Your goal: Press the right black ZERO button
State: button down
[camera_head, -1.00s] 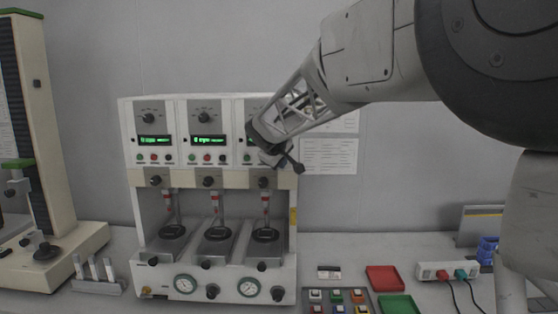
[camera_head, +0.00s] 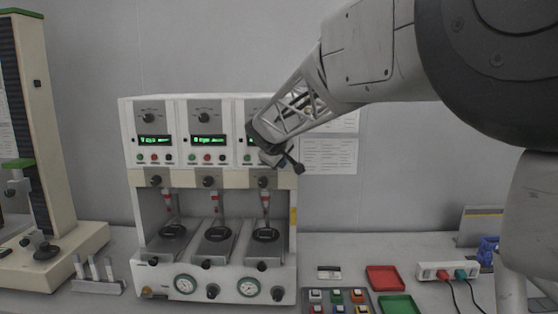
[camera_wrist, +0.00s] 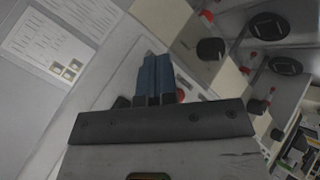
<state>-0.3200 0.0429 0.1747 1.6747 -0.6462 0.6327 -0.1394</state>
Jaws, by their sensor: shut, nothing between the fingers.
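The white test machine (camera_head: 128,190) has three upper panels, each with a knob, a green display and a row of small buttons. The left panel's black button (camera_head: 169,157) and the middle panel's black button (camera_head: 221,157) are in plain view. My gripper (camera_wrist: 152,62) is shut and empty, its blue fingers together in the wrist view. In the head view it is in front of the right panel (camera_head: 241,110) and hides its right part; the right black ZERO button is hidden there. A red button (camera_wrist: 181,95) shows close beside the fingers in the wrist view. I cannot tell whether the fingertips touch the panel.
Knobs, such as one under the right panel (camera_head: 264,181), stick out below the buttons. A button box (camera_head: 337,301), a red tray (camera_head: 385,278) and a green tray (camera_head: 398,304) lie at the right. A tall beige machine (camera_head: 35,130) stands at the left.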

jog(key=shift+w, duration=0.8)
dwell(1.6)
jog(key=shift+s, duration=0.75)
jog(key=shift+s, duration=0.1)
dwell(0.4)
jog(key=shift+s, duration=2.45)
